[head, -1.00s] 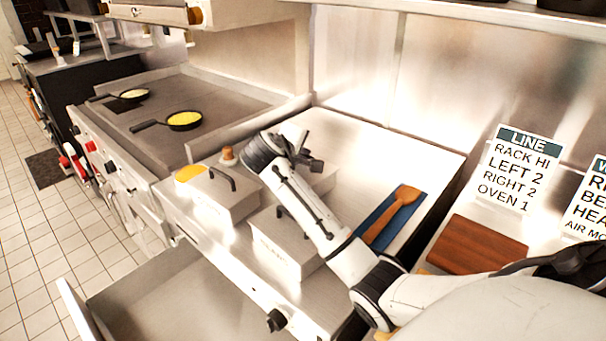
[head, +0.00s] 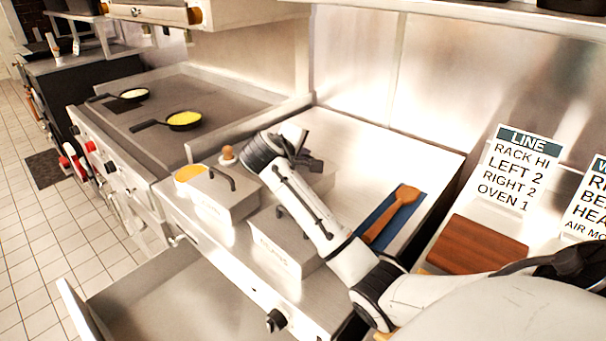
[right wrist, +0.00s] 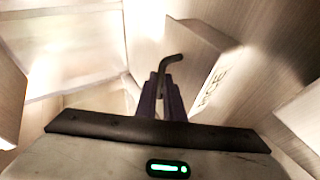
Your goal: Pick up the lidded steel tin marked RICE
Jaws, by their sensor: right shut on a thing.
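The lidded steel tin marked RICE (right wrist: 198,62) shows in the right wrist view, with its lettering on the side and a dark bent handle (right wrist: 168,66) on the lid. My right gripper (right wrist: 161,100) is shut on that handle. In the head view the right gripper (head: 315,164) is over the back of the steel counter, and the tin (head: 322,182) behind it is partly hidden by the arm. I cannot tell whether the tin is resting on the counter. My left gripper is not in view.
Two other lidded steel tins, one at left (head: 222,197) and one in front (head: 283,247), stand close by. A wooden spatula (head: 396,212) lies on a blue mat to the right. A brown board (head: 477,245) is farther right. A griddle with pans (head: 185,120) is at left.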

